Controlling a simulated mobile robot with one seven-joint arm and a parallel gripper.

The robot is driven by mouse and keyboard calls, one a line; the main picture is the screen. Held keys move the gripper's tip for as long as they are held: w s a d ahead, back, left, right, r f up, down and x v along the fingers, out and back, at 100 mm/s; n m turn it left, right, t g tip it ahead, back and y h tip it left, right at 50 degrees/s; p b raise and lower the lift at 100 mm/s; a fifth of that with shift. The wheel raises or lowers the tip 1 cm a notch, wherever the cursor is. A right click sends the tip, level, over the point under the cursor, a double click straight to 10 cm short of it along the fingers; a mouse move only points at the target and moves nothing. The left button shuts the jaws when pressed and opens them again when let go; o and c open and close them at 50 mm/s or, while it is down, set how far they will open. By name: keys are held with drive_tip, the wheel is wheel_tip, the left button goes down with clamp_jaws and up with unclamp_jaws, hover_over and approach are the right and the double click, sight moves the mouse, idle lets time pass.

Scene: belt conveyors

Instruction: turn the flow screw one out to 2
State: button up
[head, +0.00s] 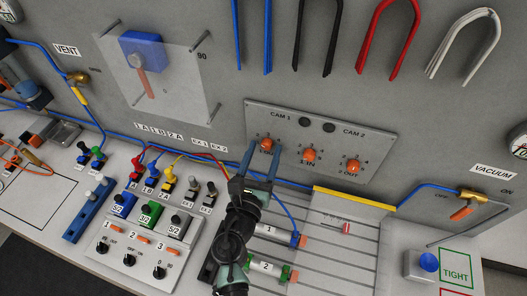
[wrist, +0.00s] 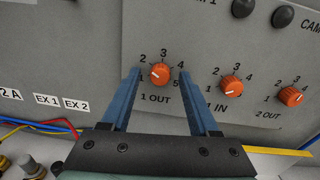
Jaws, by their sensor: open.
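The orange 1 OUT flow screw (wrist: 159,73) sits on the grey panel, with a dial marked 1 to 5 around it. Its white mark points to the lower left, close to the 1. It also shows in the head view (head: 266,144), partly framed by my fingers. My gripper (wrist: 158,76) is open, with one blue finger on each side of the screw. In the wrist view there is a gap between each finger and the screw; how far the tips are from the panel is hard to tell. My gripper also shows in the head view (head: 263,152).
The 1 IN screw (wrist: 231,86) and the 2 OUT screw (wrist: 291,96) stand to the right on the same panel (head: 330,128). Below are cylinders 1 (head: 272,231) and 2 (head: 262,266) on a slotted plate. Coloured cables (head: 205,160) run at left.

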drive_tip(key=b+v, duration=0.2)
drive_tip(key=v, duration=1.1)
drive_tip(key=shift+d, duration=0.1)
